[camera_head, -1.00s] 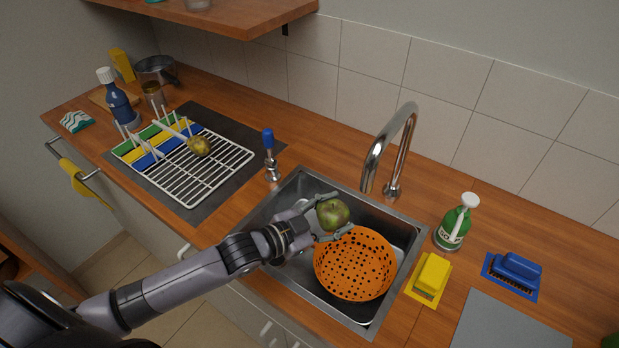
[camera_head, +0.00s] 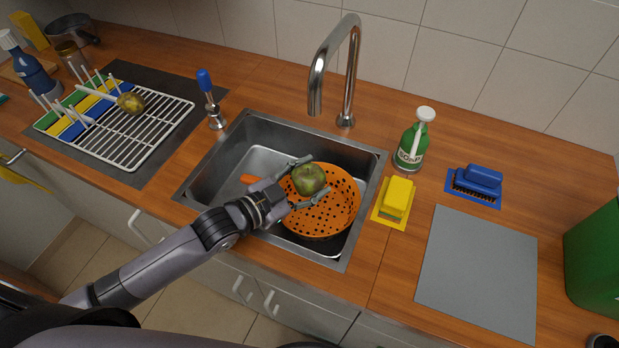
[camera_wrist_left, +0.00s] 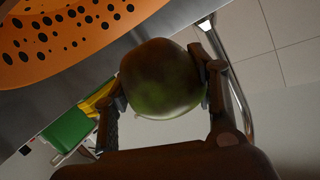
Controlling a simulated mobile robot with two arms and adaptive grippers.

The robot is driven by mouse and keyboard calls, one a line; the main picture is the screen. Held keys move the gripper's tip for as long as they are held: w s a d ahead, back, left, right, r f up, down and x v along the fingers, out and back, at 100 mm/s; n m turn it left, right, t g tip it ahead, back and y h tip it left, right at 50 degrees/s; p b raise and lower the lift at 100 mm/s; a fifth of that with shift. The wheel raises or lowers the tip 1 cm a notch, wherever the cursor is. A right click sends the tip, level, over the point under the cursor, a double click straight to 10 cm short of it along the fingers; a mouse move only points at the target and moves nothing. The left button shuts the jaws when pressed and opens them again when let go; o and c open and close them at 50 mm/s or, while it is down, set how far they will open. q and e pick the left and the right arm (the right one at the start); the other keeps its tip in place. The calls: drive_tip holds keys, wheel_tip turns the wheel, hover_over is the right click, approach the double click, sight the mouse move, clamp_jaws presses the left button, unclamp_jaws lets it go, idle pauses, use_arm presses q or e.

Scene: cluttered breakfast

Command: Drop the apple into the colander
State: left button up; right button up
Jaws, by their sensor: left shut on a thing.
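The green apple (camera_head: 308,179) is held between the fingers of my left gripper (camera_head: 310,182), over the orange colander. In the left wrist view the apple (camera_wrist_left: 161,78) fills the space between the two fingers (camera_wrist_left: 163,88). The orange colander (camera_head: 338,215) with dark holes sits in the sink. Its rim and wall also show at the top left of the wrist view (camera_wrist_left: 75,35). The gripper and apple hide part of the colander's left side. My right gripper is not in view.
The steel sink (camera_head: 225,160) has a tall faucet (camera_head: 349,75) behind it. A yellow sponge (camera_head: 397,197), a green soap bottle (camera_head: 412,147) and a blue brush (camera_head: 478,180) stand right of it. A white dish rack (camera_head: 150,135) is at left. The grey mat (camera_head: 480,270) is bare.

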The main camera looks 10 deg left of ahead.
sight(309, 172)
use_arm(q)
drive_tip(key=shift+f, duration=0.2)
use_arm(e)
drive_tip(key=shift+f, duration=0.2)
use_arm(q)
drive_tip(key=o, duration=1.3)
drive_tip(key=shift+o, duration=0.2)
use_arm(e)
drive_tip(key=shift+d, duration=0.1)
use_arm(q)
wheel_tip(309, 172, up, 10)
